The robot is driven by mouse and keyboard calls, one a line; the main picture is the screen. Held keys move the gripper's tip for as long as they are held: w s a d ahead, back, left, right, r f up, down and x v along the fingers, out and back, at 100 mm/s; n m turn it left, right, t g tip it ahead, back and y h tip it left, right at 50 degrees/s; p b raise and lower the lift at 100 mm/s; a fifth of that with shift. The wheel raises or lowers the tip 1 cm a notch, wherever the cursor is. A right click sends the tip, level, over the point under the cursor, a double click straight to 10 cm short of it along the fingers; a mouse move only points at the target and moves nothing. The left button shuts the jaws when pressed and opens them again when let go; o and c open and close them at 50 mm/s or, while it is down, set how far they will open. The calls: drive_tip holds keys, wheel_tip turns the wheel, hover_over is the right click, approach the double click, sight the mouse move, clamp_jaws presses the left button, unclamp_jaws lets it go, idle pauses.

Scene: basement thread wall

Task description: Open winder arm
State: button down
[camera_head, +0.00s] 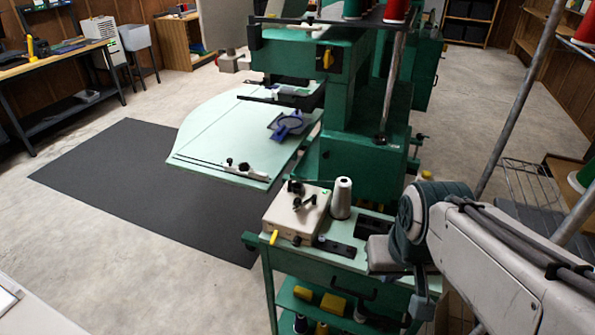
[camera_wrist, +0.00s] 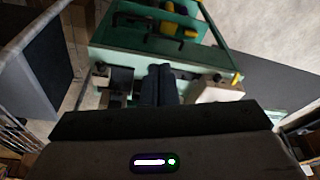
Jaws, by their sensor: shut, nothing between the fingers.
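The winder is a beige box (camera_head: 295,212) on top of the green cart, with small black parts (camera_head: 303,197) on its upper face. A yellow tip (camera_head: 273,237) sticks out low at its front corner. I cannot tell from this which piece is the winder arm or how it is turned. In the wrist view, the pale winder box (camera_wrist: 217,90) lies right of my gripper. My gripper (camera_wrist: 158,72) is shut and empty, its dark fingers over the cart top, apparently apart from the box. In the head view it is hard to make out against my arm.
A white thread cone (camera_head: 341,198) stands just right of the winder. The large green machine (camera_head: 365,140) with its pale table (camera_head: 225,130) rises behind the cart. Yellow items (camera_head: 333,304) lie on the lower shelf. The floor and dark mat (camera_head: 130,190) at left are clear.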

drive_tip(key=w+a+r+n+b, duration=0.1)
drive_tip(key=w+a+r, duration=0.15)
drive_tip(key=w, duration=0.55)
drive_tip(key=w+a+r+b, duration=0.1)
drive_tip(key=w+a, duration=0.2)
drive_tip(key=w, duration=0.6)
drive_tip(key=n+y+b, duration=0.1)
drive_tip(key=n, duration=0.1)
hover_over(306, 201)
drive_tip(key=a, duration=0.3)
wheel_tip(306, 201, down, 4)
drive_tip(key=shift+r+t, duration=0.1)
drive_tip(key=shift+t, duration=0.3)
drive_tip(key=x, duration=0.9)
drive_tip(key=shift+w+f, duration=0.1)
drive_tip(key=shift+f, duration=0.3)
drive_tip(key=shift+s+f, duration=0.2)
drive_tip(key=shift+s, duration=0.05)
drive_tip(key=shift+s+d+p, duration=0.15)
drive_tip(key=shift+s, duration=0.4)
drive_tip(key=shift+s+d+p, duration=0.15)
drive_tip(key=shift+s+d, duration=0.05)
drive_tip(key=shift+s, duration=0.3)
drive_tip(key=shift+s+d+f, duration=0.15)
drive_tip(key=shift+s+f, duration=0.1)
drive_tip(key=shift+s, duration=0.3)
drive_tip(key=shift+s+n, duration=0.1)
drive_tip(key=shift+n, duration=0.2)
